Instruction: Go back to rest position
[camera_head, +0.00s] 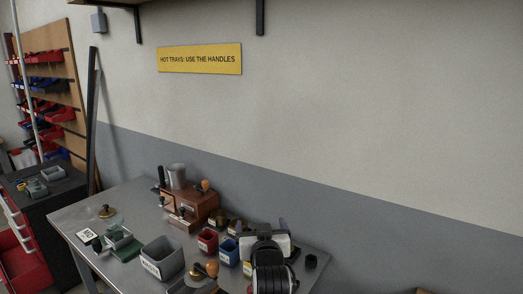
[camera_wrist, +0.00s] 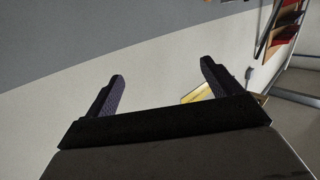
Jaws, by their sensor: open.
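My gripper (camera_head: 260,226) is at the front right of the workbench in the head view, raised in front of it. Its two dark fingers stand apart with nothing between them. In the wrist view the gripper (camera_wrist: 162,74) is also open and empty, with wall behind it. My arm hides part of the bench's right end.
The grey workbench (camera_head: 72,215) holds a copper-brown roaster (camera_head: 188,208), a grey bin (camera_head: 162,258), a red cup (camera_head: 208,240), a blue cup (camera_head: 229,252) and a green-based device (camera_head: 122,246). A dark cabinet (camera_head: 50,195) stands left. The wall at right is bare.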

